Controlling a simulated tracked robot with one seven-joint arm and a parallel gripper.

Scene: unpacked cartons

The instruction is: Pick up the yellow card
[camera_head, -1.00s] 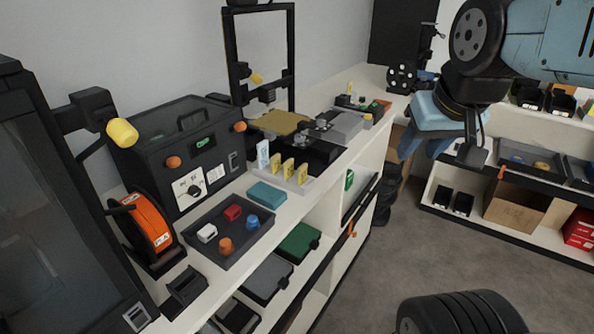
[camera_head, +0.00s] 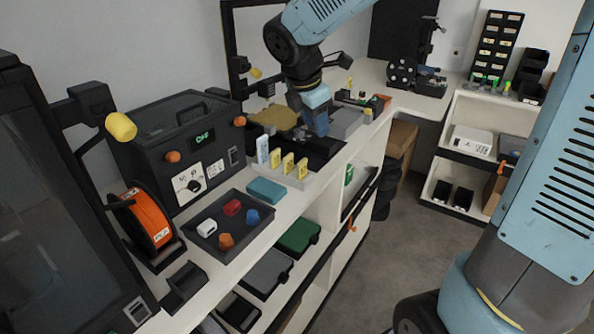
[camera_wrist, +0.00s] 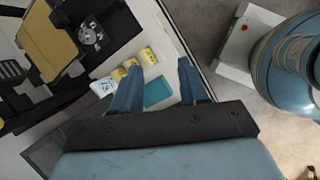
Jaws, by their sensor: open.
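Three yellow cards (camera_head: 288,163) stand upright in a row in a light holder (camera_head: 296,182) on the bench, with a pale blue-white card (camera_head: 262,150) at the row's left end. My gripper (camera_head: 312,122) is above the bench, up and to the right of the cards in the head view. In the wrist view my gripper (camera_wrist: 160,66) has its two blue fingers apart with nothing held. There the yellow cards (camera_wrist: 131,64) show beyond the fingers, beside the left fingertip, and the pale card (camera_wrist: 102,87) lies farther left. The left finger hides part of the row.
A teal block (camera_head: 266,191) lies in front of the cards. A dark tray (camera_head: 228,240) holds small coloured parts. A black device (camera_head: 308,150) stands behind the holder, close under my gripper. A dark machine (camera_head: 190,150) stands left. Floor right of the bench is open.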

